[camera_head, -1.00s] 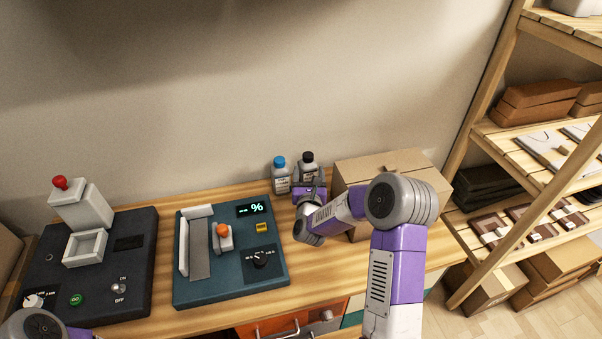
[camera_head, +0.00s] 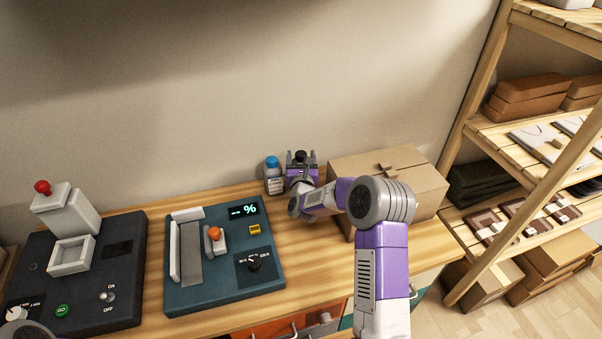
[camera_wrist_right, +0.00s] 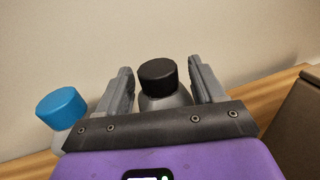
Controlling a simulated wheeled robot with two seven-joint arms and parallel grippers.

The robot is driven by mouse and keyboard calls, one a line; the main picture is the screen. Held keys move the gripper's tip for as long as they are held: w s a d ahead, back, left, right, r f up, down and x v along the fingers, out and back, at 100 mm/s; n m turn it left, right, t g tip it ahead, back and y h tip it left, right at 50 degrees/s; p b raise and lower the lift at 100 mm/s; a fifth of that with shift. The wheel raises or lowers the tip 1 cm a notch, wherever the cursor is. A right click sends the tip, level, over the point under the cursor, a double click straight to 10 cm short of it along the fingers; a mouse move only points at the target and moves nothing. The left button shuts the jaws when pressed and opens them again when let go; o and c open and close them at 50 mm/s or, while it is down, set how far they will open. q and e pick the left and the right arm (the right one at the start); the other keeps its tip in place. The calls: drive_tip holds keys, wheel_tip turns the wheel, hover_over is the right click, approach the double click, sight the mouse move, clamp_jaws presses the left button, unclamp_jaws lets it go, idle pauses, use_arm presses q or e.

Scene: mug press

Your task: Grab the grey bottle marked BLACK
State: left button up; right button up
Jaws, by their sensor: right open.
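The grey bottle with a black cap (camera_wrist_right: 165,98) stands upright between the two open fingers of my right gripper (camera_wrist_right: 167,88) in the right wrist view, with a gap on each side. Its lower part and label are hidden by the gripper body. In the head view only its black cap (camera_head: 300,155) shows clearly, between the fingers of the right gripper (camera_head: 301,158). A bottle with a blue cap (camera_head: 273,176) stands just to the left, and it also shows in the right wrist view (camera_wrist_right: 62,108). My left gripper is out of view.
A cardboard box (camera_head: 420,182) stands close on the right of the right gripper. A teal device (camera_head: 210,290) and a dark press (camera_head: 75,315) sit to the left on the wooden table. The wall is behind the bottles. A shelf unit (camera_head: 480,130) stands at the right.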

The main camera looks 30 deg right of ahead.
clamp_jaws()
idle(0.4)
drive_tip(key=shift+r, duration=0.2)
